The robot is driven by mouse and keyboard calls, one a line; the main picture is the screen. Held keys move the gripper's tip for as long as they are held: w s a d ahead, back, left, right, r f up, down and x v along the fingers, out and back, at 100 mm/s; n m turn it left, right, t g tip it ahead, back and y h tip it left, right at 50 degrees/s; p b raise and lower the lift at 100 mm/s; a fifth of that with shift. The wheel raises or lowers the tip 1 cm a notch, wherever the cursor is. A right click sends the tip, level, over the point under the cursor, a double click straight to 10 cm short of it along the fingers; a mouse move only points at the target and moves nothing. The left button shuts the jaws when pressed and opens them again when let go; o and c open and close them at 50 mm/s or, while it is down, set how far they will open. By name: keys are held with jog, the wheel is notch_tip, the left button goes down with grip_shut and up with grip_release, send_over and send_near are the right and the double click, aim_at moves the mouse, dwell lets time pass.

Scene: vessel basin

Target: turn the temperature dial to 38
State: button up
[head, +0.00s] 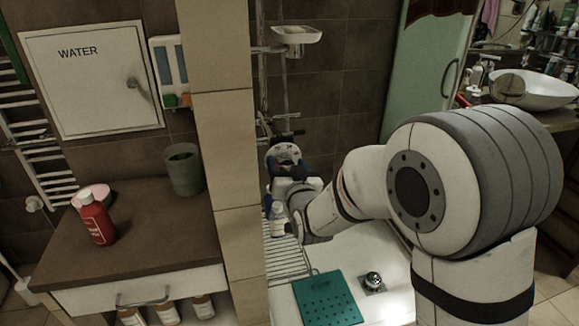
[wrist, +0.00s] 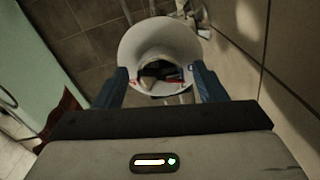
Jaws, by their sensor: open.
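The temperature dial is most likely the round white plate (wrist: 160,35) with a dark middle part (wrist: 160,72) and small red and blue marks, ahead of my gripper in the wrist view. In the head view the white plate (head: 283,151) shows on the shower fittings, partly hidden by my gripper. My gripper (wrist: 160,76) is open, with one blue finger on each side of the dark middle part. It also shows in the head view (head: 286,168). Nothing is seen held. I cannot tell whether the fingers touch the dial, and its numbers are too small to read.
A tiled pillar (head: 229,150) stands left of my arm. A soap dish (head: 297,34) is above the fittings. A wire rack (head: 286,258) with a small bottle (head: 277,220) and a teal mat (head: 328,298) lie below. A counter (head: 150,240) holds a red bottle (head: 97,218).

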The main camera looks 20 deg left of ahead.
jog(key=c, duration=0.9)
jog(key=shift+d, duration=0.2)
jog(key=shift+c, duration=0.5)
jog(key=shift+a, duration=0.15)
jog(key=m+b, duration=0.1)
jog(key=b, duration=0.2)
jog(key=m+b, duration=0.1)
jog(key=b, duration=0.2)
jog(key=shift+f+m, duration=0.3)
jog(key=shift+m, duration=0.1)
jog(key=m+b, duration=0.2)
jog(key=b, duration=0.2)
jog(key=shift+r+m, duration=0.1)
jog(key=shift+m, duration=0.3)
jog(key=shift+r+m+b, duration=0.15)
jog(key=shift+m+b, duration=0.65)
jog(key=shift+b, duration=0.2)
jog(key=shift+r, duration=0.1)
